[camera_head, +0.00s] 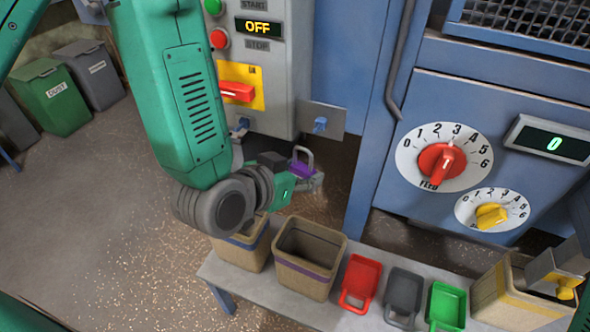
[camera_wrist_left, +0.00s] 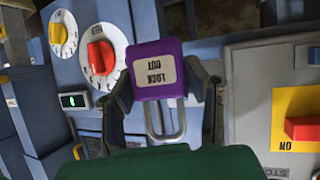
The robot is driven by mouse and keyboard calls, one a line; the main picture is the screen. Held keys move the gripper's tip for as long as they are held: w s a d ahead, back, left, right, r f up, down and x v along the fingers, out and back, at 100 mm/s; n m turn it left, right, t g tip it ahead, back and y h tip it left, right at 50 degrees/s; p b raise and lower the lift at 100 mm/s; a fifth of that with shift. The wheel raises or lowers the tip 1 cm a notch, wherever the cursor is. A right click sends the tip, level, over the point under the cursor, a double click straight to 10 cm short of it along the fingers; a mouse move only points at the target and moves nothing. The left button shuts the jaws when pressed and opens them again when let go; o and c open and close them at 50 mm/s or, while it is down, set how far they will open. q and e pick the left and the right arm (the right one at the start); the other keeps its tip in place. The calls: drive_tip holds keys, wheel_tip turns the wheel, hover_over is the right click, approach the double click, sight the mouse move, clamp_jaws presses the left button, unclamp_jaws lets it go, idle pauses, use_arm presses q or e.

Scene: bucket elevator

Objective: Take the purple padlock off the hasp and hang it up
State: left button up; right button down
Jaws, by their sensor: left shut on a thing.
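The purple padlock (camera_head: 301,169) is between the fingers of my left gripper (camera_head: 306,180), its grey shackle upward, clear of the cabinet. In the left wrist view the padlock (camera_wrist_left: 156,65) shows an upside-down "LOCK OUT" label, and both fingers of the left gripper (camera_wrist_left: 166,82) press its sides. A small blue fitting (camera_head: 242,123) sits below the red isolator handle (camera_head: 237,91). A blue peg (camera_head: 320,124) sticks out of a grey plate (camera_head: 334,113) to its right. I cannot tell for sure which is the hasp.
The control cabinet shows "OFF" (camera_head: 258,27). The feed dial (camera_head: 444,160) is on the blue machine at right. Below, a bench (camera_head: 335,314) carries tan bins (camera_head: 309,257) and red, grey and green scoops (camera_head: 447,306). Open space lies between the gripper and the grey plate.

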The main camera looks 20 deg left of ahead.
use_arm(q)
drive_tip(key=shift+w+d, duration=0.15)
drive_tip(key=shift+w, duration=1)
drive_tip(key=shift+w+a, duration=0.55)
drive_tip(key=shift+w, duration=0.2)
drive_tip(key=shift+w+a, duration=0.1)
drive_tip(key=shift+w, duration=0.9)
